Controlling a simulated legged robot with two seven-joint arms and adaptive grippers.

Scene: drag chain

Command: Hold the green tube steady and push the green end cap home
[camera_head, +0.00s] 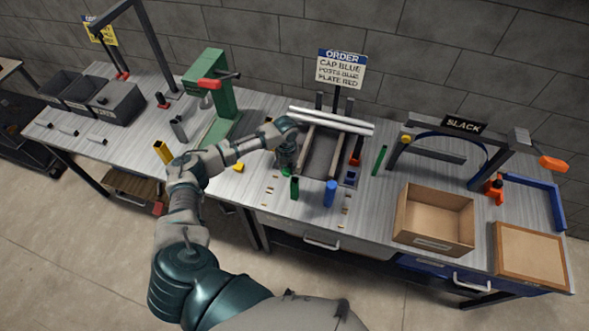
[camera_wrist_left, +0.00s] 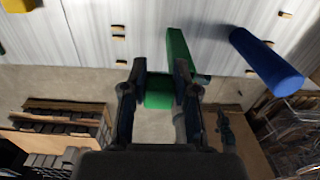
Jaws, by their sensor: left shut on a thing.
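My left gripper (camera_head: 285,168) reaches over the middle of the bench, beside the grey fixture (camera_head: 320,155). In the left wrist view my left gripper (camera_wrist_left: 158,92) is shut on a short green piece (camera_wrist_left: 158,99). I cannot tell whether this piece is the end cap or part of the tube. A separate green post (camera_head: 294,189) stands near the bench's front edge, just in front of the gripper; it also shows in the wrist view (camera_wrist_left: 178,52), beside the right finger. A blue cylinder (camera_head: 330,193) stands to its right. My right gripper is not in view.
Two white rods (camera_head: 330,120) lie across the fixture's back. A green press (camera_head: 212,95) stands left. A cardboard box (camera_head: 433,218) and a blue-trimmed slack stand (camera_head: 463,126) are at the right. An order sign (camera_head: 341,70) stands behind. Small yellow blocks lie near the front.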

